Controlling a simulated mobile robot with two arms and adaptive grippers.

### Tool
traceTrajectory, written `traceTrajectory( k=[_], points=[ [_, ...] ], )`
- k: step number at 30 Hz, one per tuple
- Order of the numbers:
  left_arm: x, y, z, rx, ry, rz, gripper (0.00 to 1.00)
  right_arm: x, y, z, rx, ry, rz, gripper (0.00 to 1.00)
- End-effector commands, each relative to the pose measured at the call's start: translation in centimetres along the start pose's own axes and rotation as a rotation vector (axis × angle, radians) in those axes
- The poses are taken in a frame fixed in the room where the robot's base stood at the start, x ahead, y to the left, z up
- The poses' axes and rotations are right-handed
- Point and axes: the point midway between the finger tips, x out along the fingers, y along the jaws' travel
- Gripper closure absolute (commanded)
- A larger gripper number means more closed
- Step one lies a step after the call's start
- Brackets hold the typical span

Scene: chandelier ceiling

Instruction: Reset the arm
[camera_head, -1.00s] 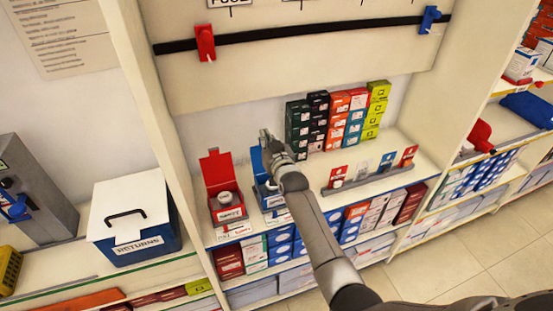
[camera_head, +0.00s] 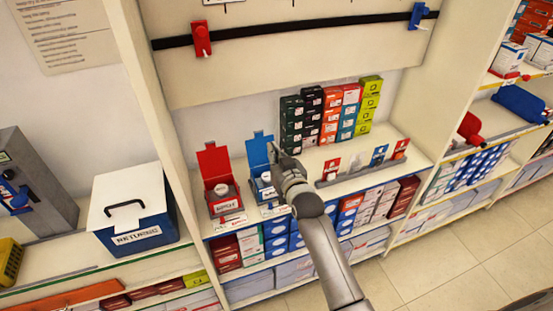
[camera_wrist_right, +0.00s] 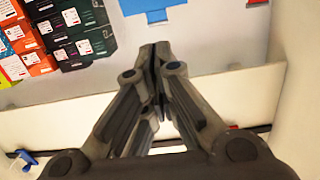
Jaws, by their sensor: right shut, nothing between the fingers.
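My right arm (camera_head: 325,255) reaches up from the bottom of the head view. My right gripper (camera_head: 280,158) is in front of the blue open-lid box and hides part of it. In the right wrist view, the right gripper (camera_wrist_right: 160,52) has its fingertips together, with nothing between them. My left gripper is not in view.
A red open-lid box (camera_head: 222,197) and a blue open-lid box (camera_head: 259,152) stand on the shelf. Stacked coloured cartons (camera_head: 330,115) are behind. A low grey rack (camera_head: 360,172) holds small cards. A white-lidded returns box (camera_head: 135,238) stands at left. A tall upright divides the shelves.

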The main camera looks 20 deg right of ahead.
Motion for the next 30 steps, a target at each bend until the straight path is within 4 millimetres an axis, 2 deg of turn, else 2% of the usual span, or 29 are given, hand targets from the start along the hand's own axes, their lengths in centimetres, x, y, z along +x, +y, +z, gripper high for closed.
traceTrajectory(
  k=[6,13,17,20,23,27,30],
  points=[
    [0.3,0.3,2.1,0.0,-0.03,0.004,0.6,-1.7,0.0,0.1,0.0,0.0,0.0,1.0],
    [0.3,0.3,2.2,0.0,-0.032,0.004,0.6,-2.2,0.0,0.1,-0.001,-0.005,-0.001,1.0],
    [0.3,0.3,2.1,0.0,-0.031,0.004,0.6,-3.7,-0.1,1.9,-0.009,-0.074,-0.01,1.0],
    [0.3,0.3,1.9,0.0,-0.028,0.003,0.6,-6.6,-0.2,4.8,-0.023,-0.195,-0.024,1.0],
    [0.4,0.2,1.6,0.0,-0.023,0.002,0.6,-10.9,-0.3,8.2,-0.041,-0.355,-0.039,1.0],
    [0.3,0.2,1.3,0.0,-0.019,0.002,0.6,-17.9,-0.6,12.2,-0.063,-0.583,-0.058,1.0],
    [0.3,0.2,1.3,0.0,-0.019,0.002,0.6,-22.8,-0.7,14.0,-0.077,-0.727,-0.068,1.0]
  ],
)
